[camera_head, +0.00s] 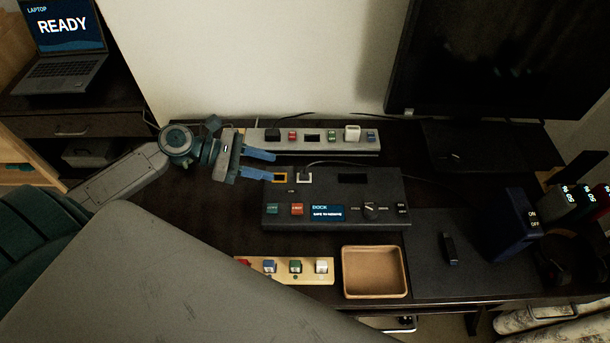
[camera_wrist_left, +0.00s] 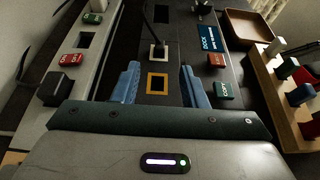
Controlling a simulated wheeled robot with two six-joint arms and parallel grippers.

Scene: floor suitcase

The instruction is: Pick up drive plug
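The black dock (camera_head: 335,217) lies on the dark desk; its screen reads "SAFE TO REMOVE". A dark cable with a plug (camera_wrist_left: 160,42) runs into its white-framed port (camera_head: 304,177); I cannot tell for sure that this is the drive plug. The orange-framed port (camera_wrist_left: 157,83) looks empty. My left gripper (camera_head: 274,164) is open, with blue fingers above the dock's left end. In the wrist view its fingers (camera_wrist_left: 160,72) stand either side of the orange-framed port, with nothing between them. My right gripper is not in view.
A power strip (camera_head: 337,146) with plugs and coloured switches lies behind the dock. A small black stick (camera_head: 447,249) and a dark blue box (camera_head: 507,226) are at right, a monitor (camera_head: 500,60) behind.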

